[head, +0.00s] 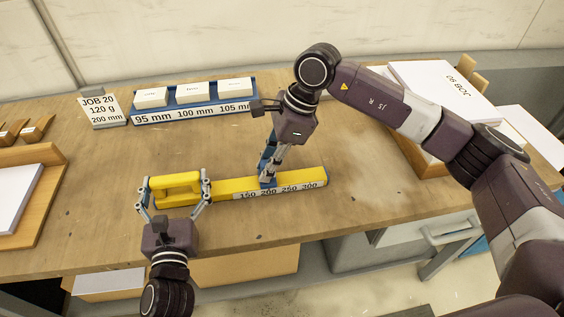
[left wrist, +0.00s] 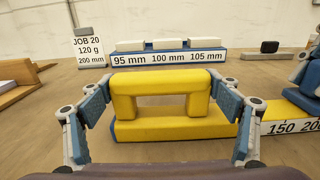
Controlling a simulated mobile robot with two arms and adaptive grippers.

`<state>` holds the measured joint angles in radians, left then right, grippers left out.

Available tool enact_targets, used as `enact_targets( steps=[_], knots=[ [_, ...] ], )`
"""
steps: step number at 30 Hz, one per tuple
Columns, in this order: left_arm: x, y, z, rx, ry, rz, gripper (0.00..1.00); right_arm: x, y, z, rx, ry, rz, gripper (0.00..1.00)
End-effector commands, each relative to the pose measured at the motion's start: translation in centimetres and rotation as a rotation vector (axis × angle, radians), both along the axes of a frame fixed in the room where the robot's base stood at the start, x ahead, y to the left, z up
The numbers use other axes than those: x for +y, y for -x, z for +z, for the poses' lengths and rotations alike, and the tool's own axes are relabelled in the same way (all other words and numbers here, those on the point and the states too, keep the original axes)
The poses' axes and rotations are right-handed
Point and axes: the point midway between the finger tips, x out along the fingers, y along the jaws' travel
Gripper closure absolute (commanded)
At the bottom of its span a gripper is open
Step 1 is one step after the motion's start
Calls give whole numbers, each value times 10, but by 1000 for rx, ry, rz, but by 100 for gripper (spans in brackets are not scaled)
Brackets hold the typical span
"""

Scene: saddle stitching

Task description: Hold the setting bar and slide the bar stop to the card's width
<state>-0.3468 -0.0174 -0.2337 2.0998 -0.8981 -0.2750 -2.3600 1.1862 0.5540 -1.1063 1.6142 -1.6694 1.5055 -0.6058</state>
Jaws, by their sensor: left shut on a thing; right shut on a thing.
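The yellow setting bar (head: 226,188) lies on the wooden table with its raised handle (head: 175,181) at the left end. A white scale strip marked from 150 upward runs along its front. My left gripper (head: 174,191) is shut on the handle, one finger at each end; the handle also shows in the left wrist view (left wrist: 160,83). My right gripper (head: 268,174) is shut on the small blue bar stop (head: 267,183), near the 200 label. The fingers partly hide the stop. The job card (head: 103,109) stands at the back left and reads JOB 20, 120 g, 200 mm.
A blue rack (head: 193,115) labelled 95, 100 and 105 mm holds white blocks behind the bar. A wooden tray with white sheets (head: 18,195) is at the left. A paper stack marked JOB 90 (head: 440,90) sits at the right. Table right of the bar is clear.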

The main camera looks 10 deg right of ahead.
Motion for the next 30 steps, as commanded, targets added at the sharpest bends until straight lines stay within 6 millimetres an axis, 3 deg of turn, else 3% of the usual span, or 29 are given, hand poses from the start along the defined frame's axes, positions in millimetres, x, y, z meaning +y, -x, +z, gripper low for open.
enact_targets(
  steps=[6,7,12,23,30],
  knots=[
    [-3,0,0,-1,3,-6,64,3,1,1,0,-7,3,100],
    [-3,0,0,-1,3,-6,64,3,1,1,0,-7,3,79],
    [-2,0,0,0,3,-5,64,2,0,1,0,-5,2,62],
    [-1,0,0,1,3,-2,64,-2,0,6,-2,-3,-1,62],
    [-1,0,0,1,3,-1,64,-19,-1,47,-5,-3,-2,62]
  ],
)
